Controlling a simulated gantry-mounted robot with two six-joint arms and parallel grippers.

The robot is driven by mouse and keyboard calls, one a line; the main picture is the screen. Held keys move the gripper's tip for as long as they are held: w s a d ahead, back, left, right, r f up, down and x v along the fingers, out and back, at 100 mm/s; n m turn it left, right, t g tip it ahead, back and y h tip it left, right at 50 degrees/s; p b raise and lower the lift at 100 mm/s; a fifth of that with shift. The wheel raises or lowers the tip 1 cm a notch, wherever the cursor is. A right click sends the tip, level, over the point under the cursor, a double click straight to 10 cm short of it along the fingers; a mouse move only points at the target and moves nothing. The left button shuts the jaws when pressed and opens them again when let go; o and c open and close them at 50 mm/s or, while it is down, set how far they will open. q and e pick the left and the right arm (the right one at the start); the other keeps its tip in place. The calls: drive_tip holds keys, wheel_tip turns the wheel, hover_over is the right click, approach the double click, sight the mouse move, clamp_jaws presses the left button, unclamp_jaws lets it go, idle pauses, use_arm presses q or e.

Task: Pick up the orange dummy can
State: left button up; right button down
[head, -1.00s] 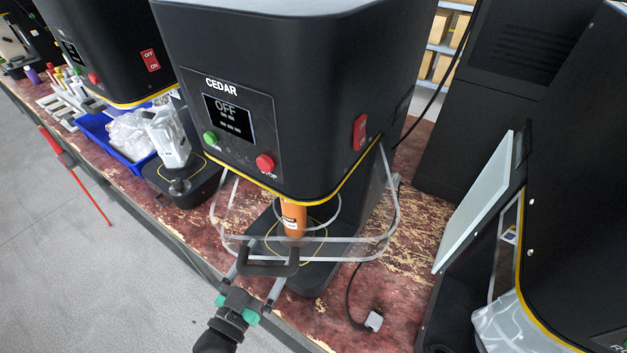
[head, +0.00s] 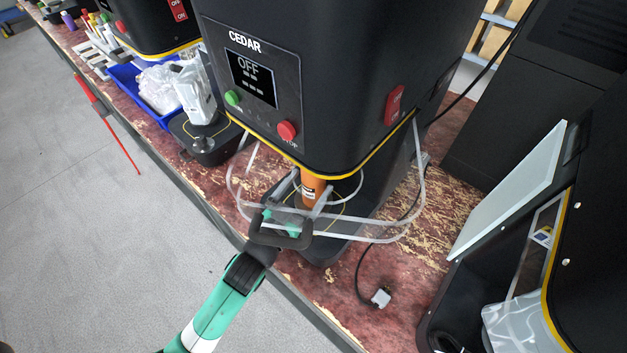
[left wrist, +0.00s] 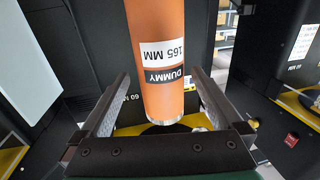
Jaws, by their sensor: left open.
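The orange dummy can (head: 312,188) stands upright inside the CEDAR seamer, under its black head. In the left wrist view the left gripper (left wrist: 158,100) is open, with a visible gap between each finger and the can. The can's top is hidden under the machine head in the head view. My right gripper is not in view.
The CEDAR seamer (head: 330,90) shows OFF on its screen. A clear guard (head: 385,235) surrounds its opening near my gripper. A plug (head: 381,298) with a cable lies on the worn red bench at right. A blue bin (head: 130,84) stands at left.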

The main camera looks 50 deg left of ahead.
use_arm(q)
drive_tip(key=x, duration=0.3)
drive_tip(key=shift+w+a, duration=0.15)
drive_tip(key=shift+w, duration=0.05)
drive_tip(key=c, duration=1.4)
drive_tip(key=shift+s+r, duration=0.1)
drive_tip(key=shift+c, duration=0.6)
drive_tip(key=shift+r, duration=0.1)
